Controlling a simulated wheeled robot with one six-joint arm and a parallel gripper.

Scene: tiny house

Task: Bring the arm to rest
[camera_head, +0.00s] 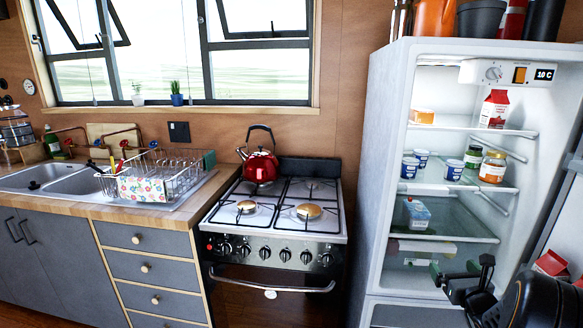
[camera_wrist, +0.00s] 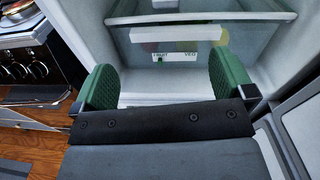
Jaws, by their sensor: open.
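My gripper shows in the wrist view (camera_wrist: 165,88) with its two green fingers wide apart and nothing between them. It points at the lower part of the open fridge (camera_wrist: 150,90), toward the clear drawer marked fruit and veg (camera_wrist: 175,58). In the head view my arm (camera_head: 480,295) is at the bottom right, in front of the fridge (camera_head: 385,190) opening. A green fingertip of my gripper (camera_head: 437,270) shows there at the left end of the arm; the rest of the gripper is hard to make out.
The fridge door (camera_head: 570,225) stands open at the right, close to my arm, with cartons (camera_head: 552,263) on it. Fridge shelves hold a red carton (camera_head: 494,108), jars (camera_head: 493,167) and small tubs (camera_head: 455,169). A stove (camera_head: 270,225) with a red kettle (camera_head: 261,168) stands left of the fridge.

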